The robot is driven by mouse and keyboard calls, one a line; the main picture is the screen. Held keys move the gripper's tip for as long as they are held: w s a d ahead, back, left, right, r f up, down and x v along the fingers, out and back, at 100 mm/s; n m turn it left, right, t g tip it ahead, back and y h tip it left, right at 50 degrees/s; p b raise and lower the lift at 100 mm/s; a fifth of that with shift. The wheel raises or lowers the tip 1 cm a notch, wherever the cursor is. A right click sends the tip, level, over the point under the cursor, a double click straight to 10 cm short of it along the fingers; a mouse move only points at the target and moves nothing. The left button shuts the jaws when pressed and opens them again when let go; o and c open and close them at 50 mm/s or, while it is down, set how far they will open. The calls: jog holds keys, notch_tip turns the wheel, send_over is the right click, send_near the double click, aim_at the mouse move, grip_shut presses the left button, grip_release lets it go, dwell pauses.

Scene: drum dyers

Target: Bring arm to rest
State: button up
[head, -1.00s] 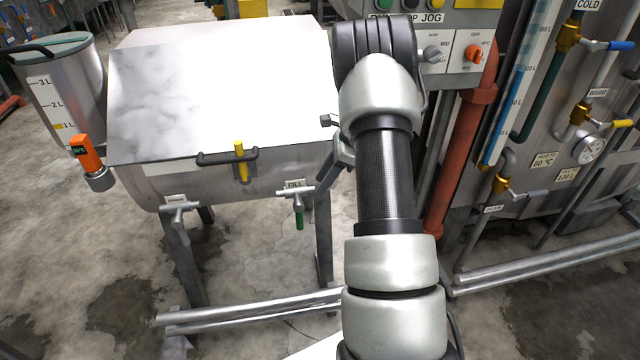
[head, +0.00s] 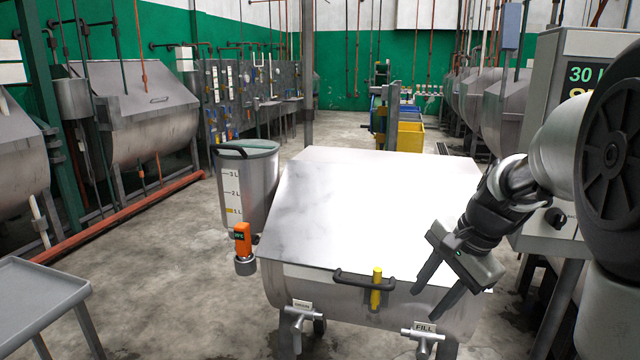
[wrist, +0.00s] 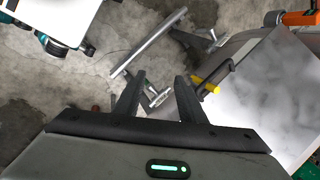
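My gripper (head: 436,287) is in the right of the head view, in front of the lid of a steel dye drum (head: 350,205). Its two fingers are spread apart with nothing between them, and they point down and to the left. In the wrist view my gripper (wrist: 158,85) is also open and empty, with a grey valve pipe and the concrete floor seen beyond its fingers. My arm comes in from the right edge of the head view and is bent.
The drum's lid is shut, with a black handle (head: 350,279) and yellow latch (head: 376,288). A steel measuring vessel (head: 262,185) stands at its left. A grey cart (head: 30,300) is at lower left. A control box (head: 580,70) stands behind my arm.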

jog(key=s+a+r+n+t+h, duration=0.1)
jog(key=s+a+r+n, duration=0.1)
jog(key=s+n, duration=0.3)
jog(key=s+a+r+n+t+h+p, duration=0.1)
jog(key=s+a+r+n, duration=0.25)
jog(key=s, duration=0.45)
jog(key=s+a+r+n+t+h, duration=0.1)
jog(key=s+n, duration=0.3)
jog(key=s, duration=0.2)
notch_tip(320, 180, up, 18)
jog(key=p, duration=1.7)
jog(key=shift+a+p, duration=0.15)
jog(key=shift+p, duration=0.2)
